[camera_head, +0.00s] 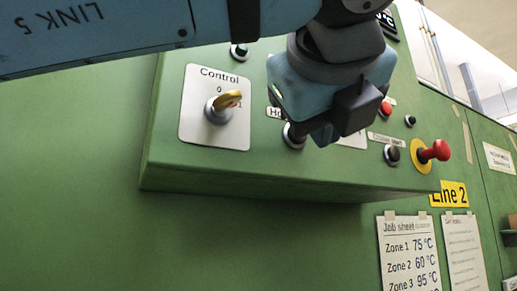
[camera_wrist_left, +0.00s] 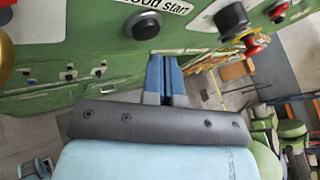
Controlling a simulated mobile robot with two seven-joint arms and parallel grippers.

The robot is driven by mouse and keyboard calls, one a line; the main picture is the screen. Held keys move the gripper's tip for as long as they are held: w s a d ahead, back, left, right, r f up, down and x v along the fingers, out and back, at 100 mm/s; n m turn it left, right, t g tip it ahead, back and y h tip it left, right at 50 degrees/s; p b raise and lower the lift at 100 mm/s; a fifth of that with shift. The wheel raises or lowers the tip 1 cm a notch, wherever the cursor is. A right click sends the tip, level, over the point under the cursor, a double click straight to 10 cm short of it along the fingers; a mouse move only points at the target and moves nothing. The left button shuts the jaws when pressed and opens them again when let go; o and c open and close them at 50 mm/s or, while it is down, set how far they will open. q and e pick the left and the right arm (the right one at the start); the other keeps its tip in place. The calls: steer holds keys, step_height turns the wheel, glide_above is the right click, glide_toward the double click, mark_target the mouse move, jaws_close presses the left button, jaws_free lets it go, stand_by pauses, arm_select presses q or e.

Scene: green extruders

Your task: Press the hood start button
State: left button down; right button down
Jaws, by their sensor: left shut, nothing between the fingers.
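The hood start button (camera_wrist_left: 143,25) is a dark round button under a white label reading "ood start" in the left wrist view. In the head view the button (camera_head: 293,136) shows only in part, with its label (camera_head: 275,113) mostly hidden behind my left gripper. My left gripper (camera_head: 325,136) is in front of the green panel, just right of the button in the head view. In the left wrist view its blue fingers (camera_wrist_left: 164,60) are together and empty, with their tips just below and right of the button. I cannot tell whether they touch the panel.
A yellow selector knob (camera_head: 226,100) on the Control plate is left of the gripper. A red mushroom button (camera_head: 435,151) on a yellow ring sticks out at the right. A black button (camera_head: 392,154) and a red button (camera_head: 385,108) are nearby. Job sheets (camera_head: 408,250) hang below.

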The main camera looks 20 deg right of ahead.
stand_by(0.3)
stand_by(0.4)
stand_by(0.7)
arm_select(q)
steer(key=shift+w+b, duration=0.45)
steer(key=shift+b, duration=0.3)
stand_by(0.4)
